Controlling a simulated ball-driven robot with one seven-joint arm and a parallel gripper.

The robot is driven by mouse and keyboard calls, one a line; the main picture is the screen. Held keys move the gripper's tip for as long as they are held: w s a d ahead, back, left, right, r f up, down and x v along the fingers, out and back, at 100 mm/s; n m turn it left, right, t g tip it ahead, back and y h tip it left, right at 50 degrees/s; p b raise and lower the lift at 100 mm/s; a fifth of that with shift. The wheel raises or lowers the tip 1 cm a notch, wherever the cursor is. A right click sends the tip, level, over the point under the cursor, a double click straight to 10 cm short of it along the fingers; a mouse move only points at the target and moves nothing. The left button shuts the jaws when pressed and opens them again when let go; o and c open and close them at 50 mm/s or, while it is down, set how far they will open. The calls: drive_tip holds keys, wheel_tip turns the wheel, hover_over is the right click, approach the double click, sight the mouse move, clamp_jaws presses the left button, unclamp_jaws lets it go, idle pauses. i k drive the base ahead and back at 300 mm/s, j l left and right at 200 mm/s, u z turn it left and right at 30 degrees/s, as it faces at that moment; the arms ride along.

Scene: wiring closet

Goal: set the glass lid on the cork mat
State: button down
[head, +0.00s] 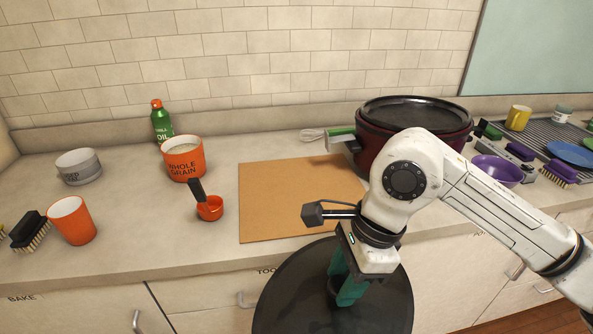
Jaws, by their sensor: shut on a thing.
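The cork mat (275,200) lies flat on the counter, bare where it shows. My arm hides its right part. My gripper (347,288) points down with green fingers, shut on the knob of the glass lid (285,303). The lid is a large, dark, round disc, held roughly level in front of the mat. It overlaps the counter's front edge in the picture, and the bottom of the frame cuts it off. The knob is mostly hidden between the fingers.
A dark red pot (372,146) stands behind the mat, with a whisk (312,135) beside it. Left of the mat are an orange scoop (210,208), a whole grain canister (184,160) and an orange cup (72,221). A purple bowl (497,171) is at right.

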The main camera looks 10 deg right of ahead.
sight(298, 189)
drive_tip(key=i+j, duration=0.15)
drive_tip(key=i, duration=0.6)
drive_tip(key=i+j, duration=0.15)
drive_tip(key=i, duration=0.55)
